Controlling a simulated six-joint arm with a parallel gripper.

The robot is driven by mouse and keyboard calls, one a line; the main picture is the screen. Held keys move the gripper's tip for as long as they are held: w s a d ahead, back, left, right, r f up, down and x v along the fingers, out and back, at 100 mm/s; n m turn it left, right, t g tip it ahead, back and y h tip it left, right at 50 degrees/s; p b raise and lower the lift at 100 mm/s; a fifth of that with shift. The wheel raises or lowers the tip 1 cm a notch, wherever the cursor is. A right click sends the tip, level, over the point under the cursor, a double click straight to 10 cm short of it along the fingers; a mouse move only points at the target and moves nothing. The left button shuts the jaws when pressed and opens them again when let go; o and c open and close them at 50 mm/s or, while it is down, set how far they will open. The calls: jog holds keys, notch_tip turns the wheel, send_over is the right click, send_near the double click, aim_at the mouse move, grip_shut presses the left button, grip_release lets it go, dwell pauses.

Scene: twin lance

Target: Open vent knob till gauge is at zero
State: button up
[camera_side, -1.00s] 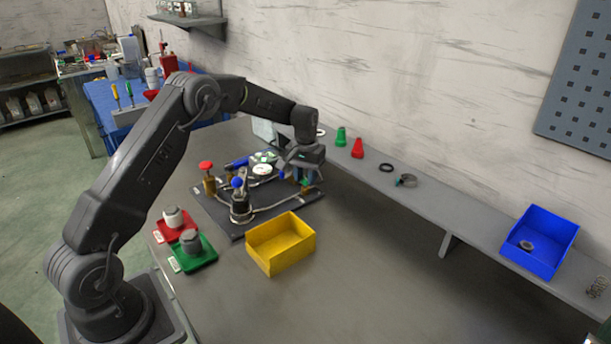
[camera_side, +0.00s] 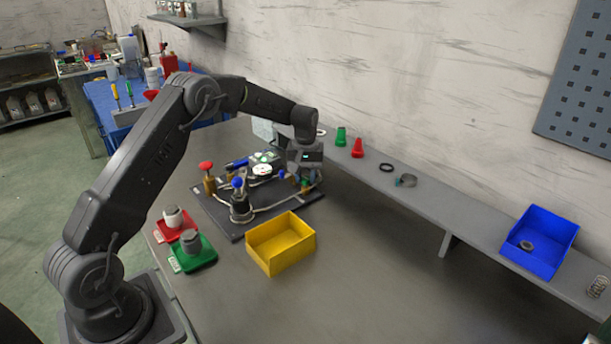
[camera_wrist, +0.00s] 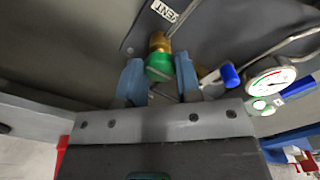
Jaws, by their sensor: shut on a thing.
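The vent knob is green on a brass stem (camera_wrist: 159,43), beside a VENT label (camera_wrist: 165,10). My gripper (camera_wrist: 160,78) is shut on the green knob (camera_wrist: 159,67), with a blue finger on each side. In the side view my gripper (camera_side: 305,178) is down at the right end of the dark board, with a bit of green at its tips. The gauge (camera_wrist: 270,82) has a white dial with a coloured arc; its needle is too small to read. The gauge also shows in the side view (camera_side: 262,170), left of my gripper.
On the dark board (camera_side: 222,212) stand a red knob (camera_side: 206,166), a blue knob (camera_side: 238,183) and piping. A blue-handled lever (camera_wrist: 230,76) is right of the vent knob. A yellow bin (camera_side: 281,243) stands in front; red and green trays are at the left.

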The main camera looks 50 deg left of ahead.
aim_at(306, 178)
jog(key=o, duration=0.9)
jog(key=shift+r, duration=0.1)
notch_tip(306, 178, up, 14)
jog(key=shift+f, duration=0.2)
